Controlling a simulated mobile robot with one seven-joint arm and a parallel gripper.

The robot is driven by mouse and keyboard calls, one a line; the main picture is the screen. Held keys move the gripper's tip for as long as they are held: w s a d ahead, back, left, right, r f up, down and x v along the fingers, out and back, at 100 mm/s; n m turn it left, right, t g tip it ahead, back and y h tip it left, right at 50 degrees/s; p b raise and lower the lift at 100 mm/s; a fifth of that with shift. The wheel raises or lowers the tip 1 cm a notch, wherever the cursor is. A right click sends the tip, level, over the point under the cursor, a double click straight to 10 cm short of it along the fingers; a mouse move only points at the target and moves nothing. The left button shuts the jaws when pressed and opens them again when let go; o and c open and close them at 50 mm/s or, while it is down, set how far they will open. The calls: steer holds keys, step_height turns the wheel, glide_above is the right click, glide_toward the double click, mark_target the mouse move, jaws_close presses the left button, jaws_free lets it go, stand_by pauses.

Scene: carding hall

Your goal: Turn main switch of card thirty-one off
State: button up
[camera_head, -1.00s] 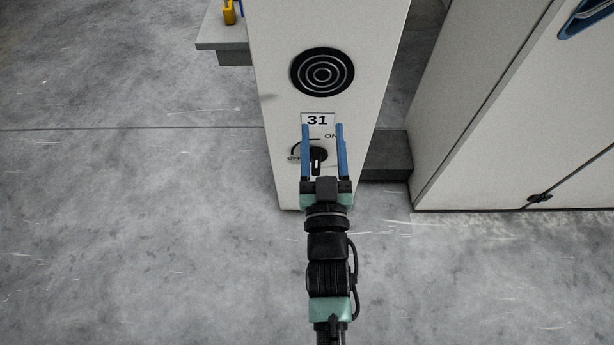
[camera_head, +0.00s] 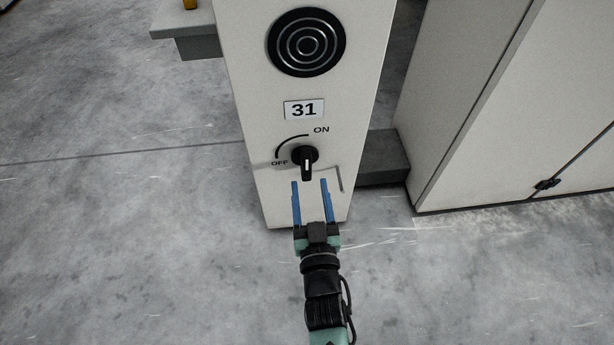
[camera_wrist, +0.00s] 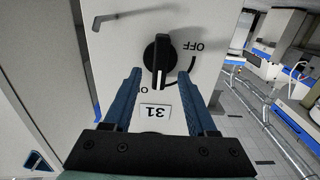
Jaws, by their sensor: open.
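The main switch (camera_head: 306,157) is a round black knob with a raised grip bar and a white line, on the pale front of the machine column marked 31 (camera_head: 304,110). Its bar stands upright. OFF is printed to its left and ON to its upper right, joined by a black arc. My gripper (camera_head: 309,182) is open and empty, its two blue fingers pointing at the panel just below the knob in the head view. In the upside-down wrist view, the knob (camera_wrist: 159,62) shows between and beyond the fingertips, apart from them; ON is partly hidden.
A round black vent (camera_head: 306,42) sits above the number plate. A grey ledge (camera_head: 184,22) juts out at the upper left. A pale cabinet (camera_head: 470,110) stands to the right, with a grey block between. Concrete floor is clear on the left and in front.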

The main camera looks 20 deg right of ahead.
mark_target(307, 172)
steer(key=shift+b+x, duration=0.45)
steer(key=shift+x, duration=2.05)
jaws_close()
